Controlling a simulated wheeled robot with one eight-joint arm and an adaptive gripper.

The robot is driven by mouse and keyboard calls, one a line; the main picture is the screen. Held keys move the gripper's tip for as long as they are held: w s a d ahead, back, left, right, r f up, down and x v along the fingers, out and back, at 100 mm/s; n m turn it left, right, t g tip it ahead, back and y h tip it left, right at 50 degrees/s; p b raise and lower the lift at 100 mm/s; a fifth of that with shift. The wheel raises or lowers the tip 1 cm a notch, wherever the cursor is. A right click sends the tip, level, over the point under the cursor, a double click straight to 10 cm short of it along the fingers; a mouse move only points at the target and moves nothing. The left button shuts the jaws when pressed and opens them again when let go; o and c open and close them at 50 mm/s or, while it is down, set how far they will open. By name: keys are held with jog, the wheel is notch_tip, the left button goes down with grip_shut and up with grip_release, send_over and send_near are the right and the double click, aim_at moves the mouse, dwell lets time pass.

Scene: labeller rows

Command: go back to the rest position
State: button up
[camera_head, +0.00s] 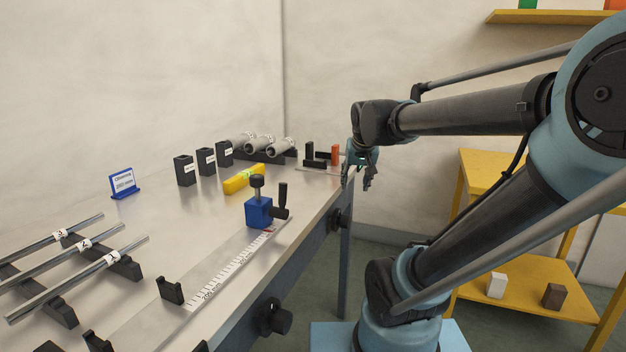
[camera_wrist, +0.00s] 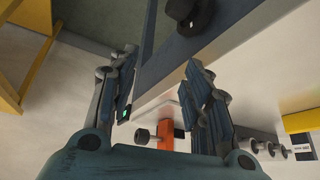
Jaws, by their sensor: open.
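My gripper (camera_head: 358,172) hangs at the end of my arm beside the right edge of the metal workbench (camera_head: 160,222), near its far corner. In the wrist view my gripper (camera_wrist: 160,88) shows both fingers spread apart with nothing held between them. An orange block (camera_head: 335,154) stands on the bench by a black holder (camera_head: 316,158), left of my gripper. The orange block (camera_wrist: 166,134) also shows beyond the fingers in the wrist view.
A blue clamp block (camera_head: 259,211) stands on a ruler strip. A yellow bar (camera_head: 244,179), black boxes (camera_head: 206,161), grey tubes (camera_head: 262,144), a blue sign (camera_head: 124,184) and metal rods (camera_head: 70,262) are on the bench. Yellow shelving (camera_head: 530,285) stands at right.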

jog(key=s+d+f+t, duration=0.1)
jog(key=s+d+f, duration=0.3)
jog(key=d+f, duration=0.15)
jog(key=s+f+g, duration=0.4)
jog(key=s+f, duration=0.5)
jog(key=s, duration=0.5)
jog(key=shift+s+d+f+n+g, duration=0.2)
jog(key=shift+s+f+n+g, duration=0.1)
jog(key=shift+n+g, duration=0.1)
jog(key=shift+w+f, duration=0.2)
jog(key=shift+w, duration=0.3)
